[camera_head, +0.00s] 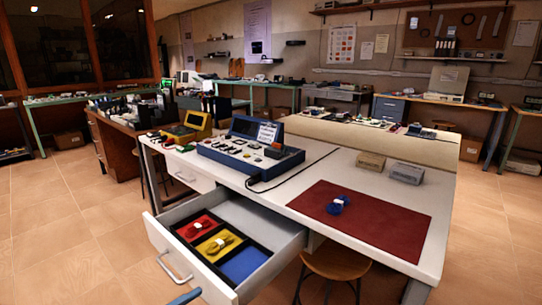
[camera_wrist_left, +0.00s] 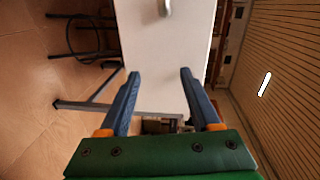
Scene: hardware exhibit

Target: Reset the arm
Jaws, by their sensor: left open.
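My left gripper (camera_wrist_left: 160,75) is open and empty in the left wrist view, with its two blue fingers spread apart. A white panel (camera_wrist_left: 165,50) with a metal handle (camera_wrist_left: 165,8) lies beyond the fingertips. In the head view a blue finger tip (camera_head: 185,297) of mine shows at the bottom edge, just below the handle (camera_head: 175,268) of the open drawer (camera_head: 160,235). It looks close to the drawer front; I cannot tell whether it touches. My right gripper is not in view.
The drawer holds a red bundle (camera_head: 202,228) and a yellow bundle (camera_head: 217,243); its blue compartment (camera_head: 245,264) is empty. A blue bundle (camera_head: 338,205) lies on the red mat (camera_head: 385,226). A blue console (camera_head: 245,150) stands on the table. A stool (camera_head: 335,261) stands below. Floor at left is clear.

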